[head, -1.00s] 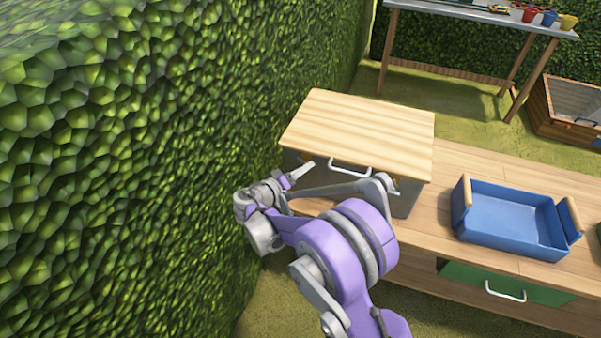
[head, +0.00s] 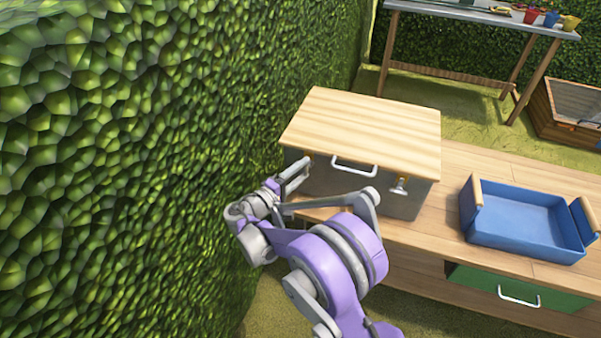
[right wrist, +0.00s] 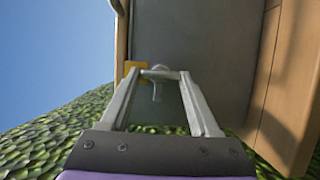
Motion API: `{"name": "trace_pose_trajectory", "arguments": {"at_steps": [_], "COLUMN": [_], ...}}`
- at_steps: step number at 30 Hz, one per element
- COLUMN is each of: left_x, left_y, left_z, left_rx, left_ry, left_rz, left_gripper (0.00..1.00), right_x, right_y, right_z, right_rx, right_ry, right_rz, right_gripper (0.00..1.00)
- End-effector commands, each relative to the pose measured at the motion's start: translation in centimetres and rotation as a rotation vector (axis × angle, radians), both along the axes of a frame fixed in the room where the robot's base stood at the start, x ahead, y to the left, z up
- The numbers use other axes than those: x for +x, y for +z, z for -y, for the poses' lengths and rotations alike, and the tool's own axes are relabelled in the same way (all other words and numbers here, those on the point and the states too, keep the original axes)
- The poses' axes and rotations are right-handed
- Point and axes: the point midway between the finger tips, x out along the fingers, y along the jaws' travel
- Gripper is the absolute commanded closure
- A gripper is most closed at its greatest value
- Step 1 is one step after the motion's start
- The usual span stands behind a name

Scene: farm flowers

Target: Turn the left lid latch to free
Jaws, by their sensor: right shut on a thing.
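The grey box (head: 345,190) with a light wooden lid (head: 360,125) stands on the wooden bench. Its left lid latch shows in the right wrist view as a silver knob (right wrist: 156,84) beside a yellow plate (right wrist: 133,68). In the head view my right gripper (head: 304,168) is at the box's front left corner and mostly covers this latch. In the right wrist view the right gripper's fingertips (right wrist: 160,74) are closed in on the latch. The latch's exact angle is hard to tell. My left gripper is out of view.
The right latch (head: 399,185) and a white handle (head: 354,167) are on the box front. A blue tray (head: 515,222) stands to the right on the bench. A green drawer (head: 545,293) is below. A leafy hedge (head: 130,170) is close on the left.

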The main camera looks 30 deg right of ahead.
Motion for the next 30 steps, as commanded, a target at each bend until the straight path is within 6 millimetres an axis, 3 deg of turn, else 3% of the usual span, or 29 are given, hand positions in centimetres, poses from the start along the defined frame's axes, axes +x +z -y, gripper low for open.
{"name": "trace_pose_trajectory", "arguments": {"at_steps": [17,18,23,30], "left_x": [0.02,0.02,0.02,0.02], "left_y": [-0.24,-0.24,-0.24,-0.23], "left_z": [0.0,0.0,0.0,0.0], "left_rx": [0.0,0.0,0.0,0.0], "left_ry": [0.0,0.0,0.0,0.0], "left_rz": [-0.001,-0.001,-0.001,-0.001], "left_gripper": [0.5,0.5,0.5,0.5], "right_x": [-0.01,-0.01,-0.01,-0.01], "right_y": [-0.05,-0.05,-0.05,-0.03], "right_z": [-0.03,-0.03,-0.02,-0.01], "right_rx": [-0.021,-0.021,-0.021,-0.021], "right_ry": [0.001,0.001,0.001,0.0], "right_rz": [-0.026,-0.026,-0.025,-0.025], "right_gripper": [0.93,0.34,0.07,0.07]}}
